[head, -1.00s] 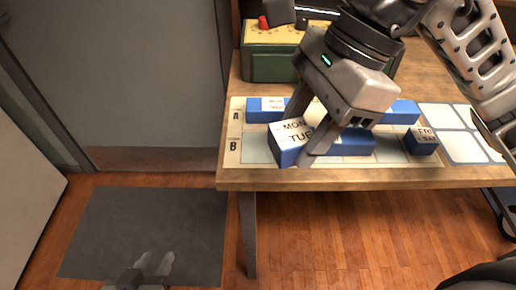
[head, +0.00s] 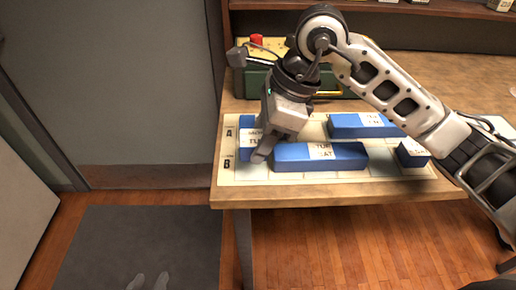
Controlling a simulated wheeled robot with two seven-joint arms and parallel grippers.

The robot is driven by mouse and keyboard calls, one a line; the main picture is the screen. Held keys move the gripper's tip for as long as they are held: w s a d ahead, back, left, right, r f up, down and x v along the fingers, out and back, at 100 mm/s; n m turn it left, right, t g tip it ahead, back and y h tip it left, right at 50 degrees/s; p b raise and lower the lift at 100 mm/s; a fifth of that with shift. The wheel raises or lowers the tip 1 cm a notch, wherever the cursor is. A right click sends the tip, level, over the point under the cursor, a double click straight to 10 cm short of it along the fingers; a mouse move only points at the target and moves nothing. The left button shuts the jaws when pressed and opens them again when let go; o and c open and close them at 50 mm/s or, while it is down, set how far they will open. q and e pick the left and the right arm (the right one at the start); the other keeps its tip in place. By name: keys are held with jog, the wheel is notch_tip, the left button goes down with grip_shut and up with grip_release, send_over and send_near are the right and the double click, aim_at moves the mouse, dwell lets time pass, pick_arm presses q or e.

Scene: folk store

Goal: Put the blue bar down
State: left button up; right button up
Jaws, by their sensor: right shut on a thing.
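My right gripper (head: 262,145) comes down at the left end of the printed board (head: 228,177). It is shut on a blue bar (head: 247,152) with a white label reading roughly "MON TUE". This bar lies across rows A and B at the board's left end; I cannot tell whether it rests on the board. The fingers hide part of it. A long blue bar (head: 345,157) lies along row B, just right of the gripper. Another blue bar (head: 345,126) lies in row A. My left gripper (head: 148,284) is low at the bottom edge, fingertips apart and empty.
A short blue block (head: 411,153) sits at the right of row B. A green box (head: 340,85) with a red knob stands behind the board. The wooden table's front edge (head: 330,193) is close. A grey mat (head: 100,240) lies on the floor.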

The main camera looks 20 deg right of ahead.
jog(key=shift+w+f, duration=0.45)
jog(key=shift+f, duration=0.1)
jog(key=f, duration=0.3)
jog(key=shift+w+f, duration=0.1)
jog(key=shift+w, duration=0.15)
jog(key=shift+f, duration=0.2)
jog(key=shift+f, duration=0.2)
jog(key=o, duration=1)
jog(key=shift+c, duration=0.2)
jog(key=shift+r, duration=0.1)
jog(key=shift+r, duration=0.1)
